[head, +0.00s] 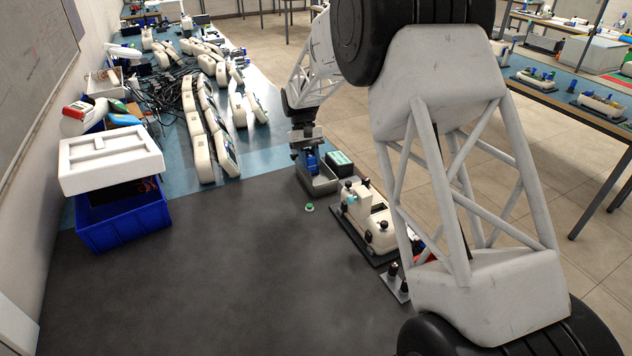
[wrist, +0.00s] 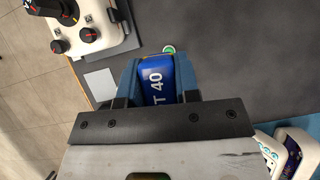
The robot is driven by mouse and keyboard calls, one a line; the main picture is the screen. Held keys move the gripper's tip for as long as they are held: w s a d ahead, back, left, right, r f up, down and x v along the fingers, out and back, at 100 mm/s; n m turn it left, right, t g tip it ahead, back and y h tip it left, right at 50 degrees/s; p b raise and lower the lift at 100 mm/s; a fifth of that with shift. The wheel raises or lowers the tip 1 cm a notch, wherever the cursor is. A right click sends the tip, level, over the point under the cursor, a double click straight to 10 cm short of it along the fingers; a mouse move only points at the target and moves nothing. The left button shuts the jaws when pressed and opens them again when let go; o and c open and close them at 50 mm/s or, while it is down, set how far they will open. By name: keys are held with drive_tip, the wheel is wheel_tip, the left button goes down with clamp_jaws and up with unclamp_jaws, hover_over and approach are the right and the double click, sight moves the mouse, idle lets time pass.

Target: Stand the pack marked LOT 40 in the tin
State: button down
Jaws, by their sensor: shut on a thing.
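My gripper (head: 308,158) is shut on a blue pack, which hangs between its fingers. In the wrist view the pack (wrist: 158,82) shows white lettering ending in "T 40"; the rest is hidden by the gripper. In the head view the blue pack (head: 312,164) is at the grey open tin (head: 321,187), near its far left side. I cannot tell whether the pack's lower end is above the tin or inside it. I cannot make out the tin for certain in the wrist view.
A dark box with a teal top (head: 340,159) stands at the tin's far right. A cream device with knobs (head: 368,222) stands just nearer. A green button (head: 309,207) lies in front of the tin. A blue crate (head: 125,218) stands left; the dark mat between is clear.

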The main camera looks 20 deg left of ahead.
drive_tip(key=w+f+m+y, duration=0.3)
drive_tip(key=w+m+y, duration=0.5)
drive_tip(key=m, duration=0.8)
drive_tip(key=w, duration=0.3)
drive_tip(key=shift+w+a+f+m, duration=0.2)
drive_tip(key=shift+a+f+m, duration=0.15)
drive_tip(key=shift+a+m, duration=0.05)
wheel_tip(320, 180, down, 6)
drive_tip(key=shift+f, duration=0.15)
drive_tip(key=shift+f, duration=1.85)
drive_tip(key=shift+f, duration=0.65)
